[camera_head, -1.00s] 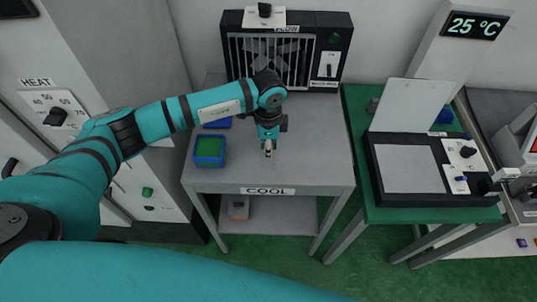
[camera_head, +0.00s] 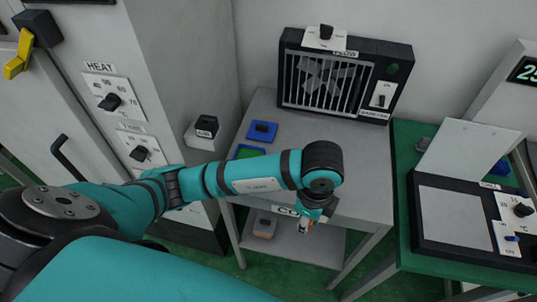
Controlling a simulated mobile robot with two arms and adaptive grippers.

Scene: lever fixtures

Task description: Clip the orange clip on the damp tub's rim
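A blue tub with green inside (camera_head: 248,153) stands at the left of the grey table marked COOL; my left arm hides most of it. I cannot tell whether it is the damp tub. My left gripper (camera_head: 305,227) points down at the table's front edge, right of the tub. A small orange-red patch shows at its fingertips; I cannot tell whether this is the orange clip held there or part of the gripper. Its fingers are too small to judge. My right gripper is not in view.
A flat blue piece with a dark top (camera_head: 262,131) lies behind the tub. A fan unit (camera_head: 342,75) stands at the table's back. A grey and orange block (camera_head: 265,227) sits on the lower shelf. A green table (camera_head: 402,150) with a hinged-lid device adjoins on the right.

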